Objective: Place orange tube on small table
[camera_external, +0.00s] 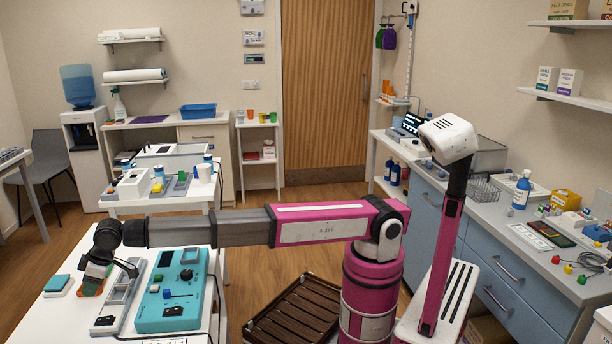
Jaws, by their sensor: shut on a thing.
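My gripper (95,279) is at the left, pointing down over the left part of the white table in front. It is shut on a small orange thing (91,289), which appears to be the orange tube; dark fingers hide much of it, and a bit of green shows beside it. I cannot tell whether it touches the tabletop. Several small tables are in view, and I cannot tell which one is meant: the near white table (62,325), a white table (150,207) behind it and a narrow white stand (258,124) by the door.
A grey tray-like device (118,300) and a teal box (172,290) with knobs stand right of my gripper. A small teal block (57,284) lies to its left. A brown slatted crate (300,310) is on the floor. Equipment crowds the middle table.

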